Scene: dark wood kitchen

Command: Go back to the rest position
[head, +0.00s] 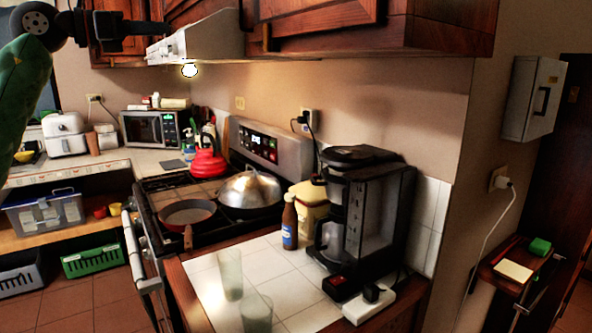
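My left arm comes in at the upper left, and its dark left gripper (148,33) points right, raised in front of the wall cabinets near the range hood. Its fingers are seen side-on and blend into each other, so I cannot tell whether they are open or shut. I see no object at the fingertips. My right gripper is not in view.
The range hood (208,40) and upper cabinets (330,25) are close to the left gripper. Below are a stove with a frying pan (187,213), a domed lid (250,188) and a red kettle (207,165). A coffee maker (385,215), bottle (290,222) and glasses (257,313) crowd the tiled counter.

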